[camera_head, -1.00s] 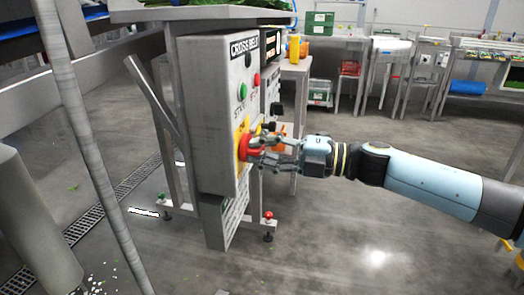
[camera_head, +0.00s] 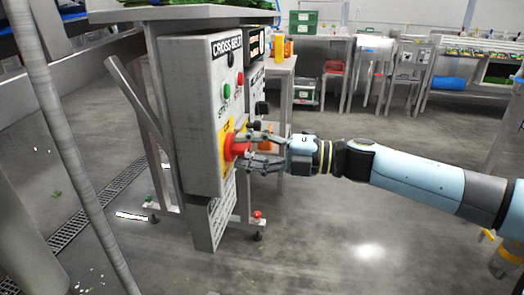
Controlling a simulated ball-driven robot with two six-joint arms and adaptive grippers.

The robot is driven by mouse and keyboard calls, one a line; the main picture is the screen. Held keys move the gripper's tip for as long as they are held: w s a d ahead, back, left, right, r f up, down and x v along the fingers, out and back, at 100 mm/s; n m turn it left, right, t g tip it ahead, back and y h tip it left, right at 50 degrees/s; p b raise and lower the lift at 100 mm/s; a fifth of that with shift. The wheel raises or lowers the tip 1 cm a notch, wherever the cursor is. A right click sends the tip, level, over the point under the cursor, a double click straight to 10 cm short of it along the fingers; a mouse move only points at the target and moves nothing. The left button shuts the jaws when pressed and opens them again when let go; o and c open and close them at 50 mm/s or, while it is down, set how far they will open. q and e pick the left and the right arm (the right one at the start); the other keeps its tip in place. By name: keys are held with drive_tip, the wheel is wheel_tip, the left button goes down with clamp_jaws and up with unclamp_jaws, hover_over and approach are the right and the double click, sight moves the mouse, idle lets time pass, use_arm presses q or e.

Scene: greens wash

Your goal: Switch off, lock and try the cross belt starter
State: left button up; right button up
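The grey cross belt starter box (camera_head: 205,120) is mounted on a stand left of centre, with a "CROSS BELT" label (camera_head: 227,45) at its top. A green start button (camera_head: 226,91) and a red button (camera_head: 240,79) sit on its front. Lower down, a red rotary switch handle (camera_head: 229,147) stands on a yellow plate (camera_head: 223,128). My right gripper (camera_head: 247,149) reaches in from the right. Its fingers are spread above and below the red handle; whether they touch it is unclear. The handle's exact angle is partly hidden by the fingers. My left gripper is out of view.
A second control box (camera_head: 256,80) with a black knob stands close behind the starter. A steel tabletop (camera_head: 180,14) overhangs it. A grey post (camera_head: 62,130) crosses the left side. A floor drain (camera_head: 98,208) runs at left.

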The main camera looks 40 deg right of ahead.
drive_tip(key=v, duration=1.1)
drive_tip(key=shift+s+d, duration=0.25)
drive_tip(key=shift+s, duration=0.05)
